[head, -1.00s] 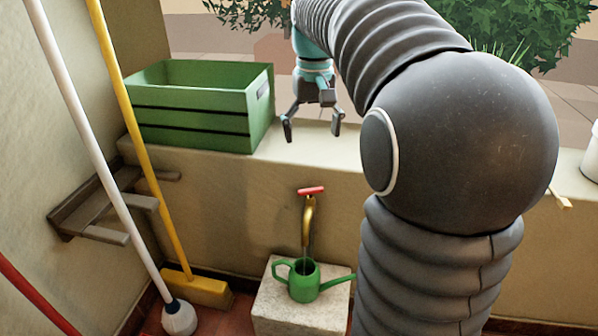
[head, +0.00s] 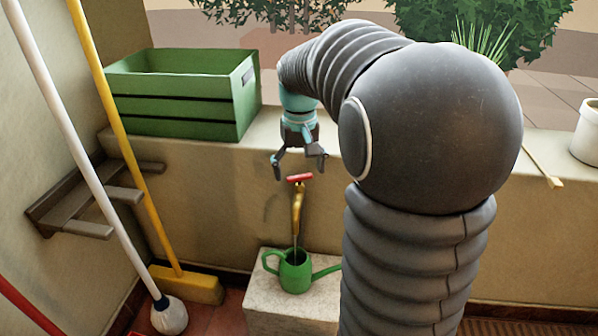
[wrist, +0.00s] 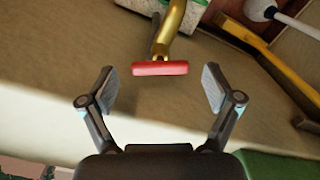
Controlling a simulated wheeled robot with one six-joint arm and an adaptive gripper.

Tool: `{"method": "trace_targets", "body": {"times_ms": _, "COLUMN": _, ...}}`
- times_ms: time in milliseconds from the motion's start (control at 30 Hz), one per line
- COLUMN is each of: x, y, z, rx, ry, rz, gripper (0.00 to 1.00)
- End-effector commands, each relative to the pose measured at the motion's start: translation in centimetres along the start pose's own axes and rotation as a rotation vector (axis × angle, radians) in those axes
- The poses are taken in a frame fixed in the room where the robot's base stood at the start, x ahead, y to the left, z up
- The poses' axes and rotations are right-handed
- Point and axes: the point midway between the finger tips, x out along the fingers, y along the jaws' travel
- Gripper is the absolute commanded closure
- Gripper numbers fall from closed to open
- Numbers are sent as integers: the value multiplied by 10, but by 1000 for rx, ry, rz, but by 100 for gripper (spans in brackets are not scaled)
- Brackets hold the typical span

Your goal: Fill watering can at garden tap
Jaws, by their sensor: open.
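The green watering can (head: 296,272) stands upright on a pale stone block (head: 262,300), under the brass tap (head: 297,212). A thin stream seems to run from the spout into the can's opening. The tap has a red handle (head: 300,178). My gripper (head: 300,172) is open and empty, pointing down just above the red handle. In the wrist view the red handle (wrist: 160,68) lies beyond and between the open fingertips (wrist: 160,85), apart from both. The can is mostly out of the wrist view.
A green crate (head: 180,105) sits on the wall ledge (head: 375,152) at left. A mop (head: 80,150) and a yellow broom (head: 190,285) lean at left near a small wooden wall rack (head: 75,205). A white pot (head: 588,135) stands at far right.

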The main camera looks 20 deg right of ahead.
Motion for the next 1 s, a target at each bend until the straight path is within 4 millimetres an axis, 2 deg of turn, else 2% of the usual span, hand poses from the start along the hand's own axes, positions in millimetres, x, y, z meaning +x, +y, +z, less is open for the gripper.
{"method": "trace_targets", "body": {"times_ms": 267, "x": 2, "y": 0, "z": 0, "rx": 0, "ry": 0, "rz": 0, "gripper": 10}}
{"method": "trace_targets", "body": {"times_ms": 300, "x": 2, "y": 0, "z": 0, "rx": 0, "ry": 0, "rz": 0, "gripper": 13}}
{"method": "trace_targets", "body": {"times_ms": 533, "x": 2, "y": 0, "z": 0, "rx": 0, "ry": -1, "rz": 0, "gripper": 70}}
{"method": "trace_targets", "body": {"times_ms": 767, "x": 0, "y": 0, "z": 0, "rx": 39, "ry": -2, "rz": 0, "gripper": 70}}
{"method": "trace_targets", "body": {"times_ms": 1000, "x": -1, "y": 0, "z": 0, "rx": 260, "ry": -3, "rz": 0, "gripper": 70}}
